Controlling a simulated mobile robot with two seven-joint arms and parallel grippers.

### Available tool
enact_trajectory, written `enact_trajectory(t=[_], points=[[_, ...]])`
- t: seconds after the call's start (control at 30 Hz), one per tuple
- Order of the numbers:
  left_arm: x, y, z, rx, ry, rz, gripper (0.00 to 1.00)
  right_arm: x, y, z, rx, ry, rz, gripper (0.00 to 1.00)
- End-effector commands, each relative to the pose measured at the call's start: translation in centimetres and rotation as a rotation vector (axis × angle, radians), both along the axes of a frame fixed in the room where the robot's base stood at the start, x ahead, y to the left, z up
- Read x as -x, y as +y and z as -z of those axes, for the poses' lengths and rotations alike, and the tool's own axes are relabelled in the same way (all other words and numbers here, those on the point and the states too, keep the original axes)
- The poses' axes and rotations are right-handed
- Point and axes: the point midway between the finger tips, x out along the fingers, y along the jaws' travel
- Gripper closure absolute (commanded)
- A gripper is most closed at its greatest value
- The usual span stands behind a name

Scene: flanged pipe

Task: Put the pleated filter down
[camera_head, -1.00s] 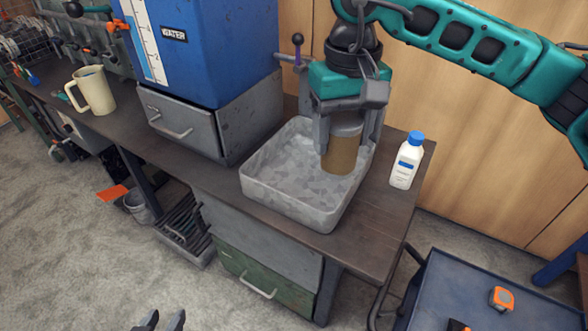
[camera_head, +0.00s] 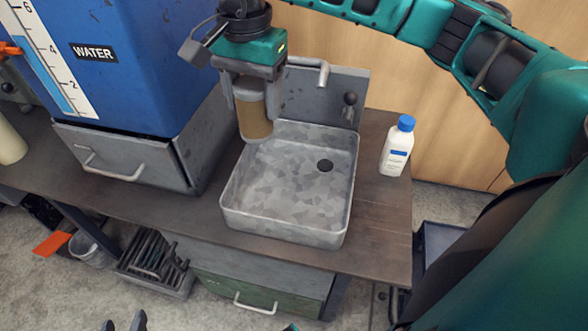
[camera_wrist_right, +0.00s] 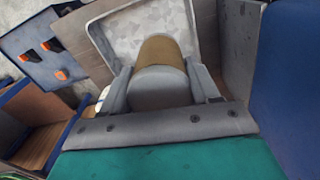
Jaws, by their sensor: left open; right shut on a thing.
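The pleated filter (camera_head: 255,120) is a brown cylinder with a grey end cap. My right gripper (camera_head: 252,100) is shut on it and holds it upright near the back-left edge of the grey sink basin (camera_head: 290,195). In the right wrist view the filter (camera_wrist_right: 160,52) sits between the two fingers of the right gripper (camera_wrist_right: 163,82), with the basin (camera_wrist_right: 115,30) beyond it. Whether the filter's lower end touches anything is hard to tell. My left gripper (camera_head: 123,324) is open and empty at the bottom edge of the head view.
A white bottle with a blue cap (camera_head: 397,147) stands right of the basin. A blue water tank (camera_head: 130,60) on a grey drawer unit (camera_head: 120,155) stands to the left. A tap (camera_head: 320,68) is behind the basin. Dark bench top (camera_head: 180,215) is bare in front.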

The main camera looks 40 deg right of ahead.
Motion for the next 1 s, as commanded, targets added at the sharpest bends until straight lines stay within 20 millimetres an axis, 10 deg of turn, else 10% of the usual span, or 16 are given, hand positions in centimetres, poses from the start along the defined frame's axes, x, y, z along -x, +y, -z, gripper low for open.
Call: enact_trajectory(t=[1.0], points=[[0.3,0.1,0.4,-0.008,0.008,0.009,0.49,-2.4,-2.2,3.8,-0.005,0.01,2.095,0.73]])
